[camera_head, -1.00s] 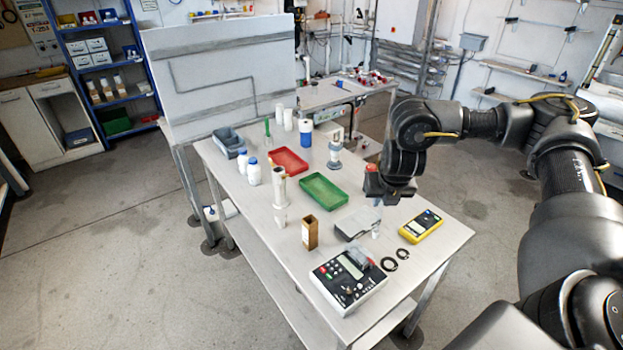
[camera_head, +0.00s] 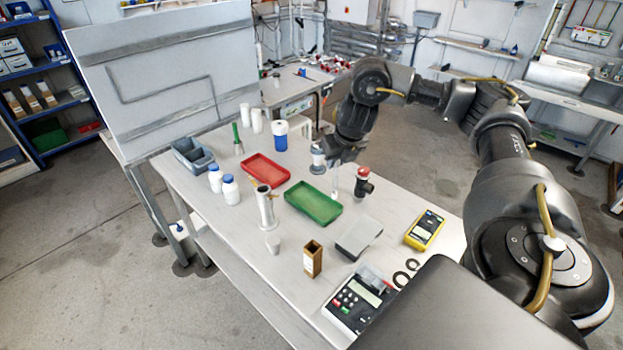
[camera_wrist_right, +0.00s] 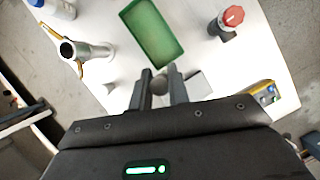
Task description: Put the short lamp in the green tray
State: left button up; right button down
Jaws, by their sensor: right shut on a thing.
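My right gripper (camera_head: 337,166) is shut on a slim pale rod, which looks like the short lamp (camera_head: 335,185). The lamp hangs down from the fingers near the right end of the green tray (camera_head: 313,204), and I cannot tell whether it is over the rim. In the right wrist view, the fingers (camera_wrist_right: 164,78) close around the lamp's round grey end (camera_wrist_right: 161,86), just below the tray (camera_wrist_right: 152,38) in the picture. The tray looks empty. My left gripper is not in view.
A red-capped black fitting (camera_head: 364,184) stands close right of the held lamp. A steel tube on a flange (camera_head: 266,208) stands left of the green tray, the red tray (camera_head: 265,168) behind it. A grey box (camera_head: 358,238) and yellow meter (camera_head: 425,230) lie nearer.

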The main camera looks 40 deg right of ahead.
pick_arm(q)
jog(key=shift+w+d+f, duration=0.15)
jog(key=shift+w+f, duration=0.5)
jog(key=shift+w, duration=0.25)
pick_arm(e)
jog(key=w+f, duration=1)
jog(key=f, duration=0.1)
jog(key=shift+w+d+f, duration=0.15)
jog(key=shift+d+f, duration=0.1)
jog(key=shift+d, duration=0.15)
pick_arm(q)
jog(key=shift+b, duration=0.3)
pick_arm(e)
jog(key=shift+f, duration=0.15)
jog(key=c, duration=1.3)
grip_release()
jog(key=shift+c, duration=0.2)
